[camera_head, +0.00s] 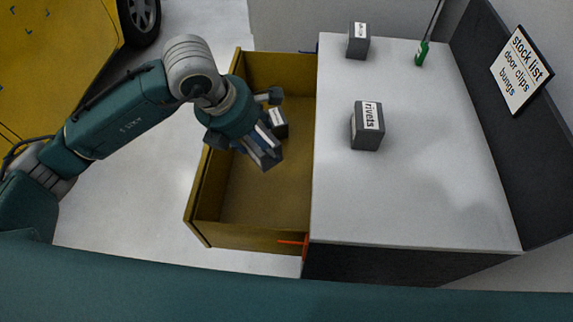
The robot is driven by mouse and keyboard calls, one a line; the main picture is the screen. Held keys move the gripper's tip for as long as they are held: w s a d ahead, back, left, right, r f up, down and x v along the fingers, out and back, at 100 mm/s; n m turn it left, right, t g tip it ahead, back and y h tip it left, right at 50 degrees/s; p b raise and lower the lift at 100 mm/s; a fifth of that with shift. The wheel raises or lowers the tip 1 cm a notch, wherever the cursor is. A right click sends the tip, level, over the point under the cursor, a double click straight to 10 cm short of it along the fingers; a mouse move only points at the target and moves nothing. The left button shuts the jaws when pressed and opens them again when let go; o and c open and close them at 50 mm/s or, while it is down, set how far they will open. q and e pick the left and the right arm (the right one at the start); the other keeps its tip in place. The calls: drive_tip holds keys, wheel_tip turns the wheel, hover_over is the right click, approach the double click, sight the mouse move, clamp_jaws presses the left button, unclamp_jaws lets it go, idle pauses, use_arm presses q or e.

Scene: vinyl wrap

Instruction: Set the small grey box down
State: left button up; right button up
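A small dark grey box with a white label (279,123) is in the open drawer (265,205), near its upper part. The label's text is too small to read. My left gripper (268,126) reaches over the drawer from the left. Its fingers are spread apart, one above and one below the box in the picture. The gripper's body hides part of the box's left side. I see no clear contact between fingers and box. My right gripper is not in view.
A white-topped bench (430,180) stands right of the drawer. On it are a grey box labelled rivets (367,128), another small grey box (358,42) and a green screwdriver-like tool (421,54). A stock list sign (522,68) names door clips and bungs. The drawer's lower part is empty.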

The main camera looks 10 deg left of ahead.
use_arm(q)
wheel_tip(320, 180, down, 20)
drive_tip(key=p, duration=0.2)
drive_tip(key=shift+r+p, duration=0.1)
drive_tip(key=shift+p, duration=0.2)
drive_tip(key=o, duration=1.3)
drive_tip(key=shift+o, duration=0.2)
drive_tip(key=shift+s+r, duration=0.1)
drive_tip(key=shift+r, duration=0.2)
drive_tip(key=b+v, duration=0.2)
drive_tip(key=v, duration=0.9)
drive_tip(key=shift+r, duration=0.2)
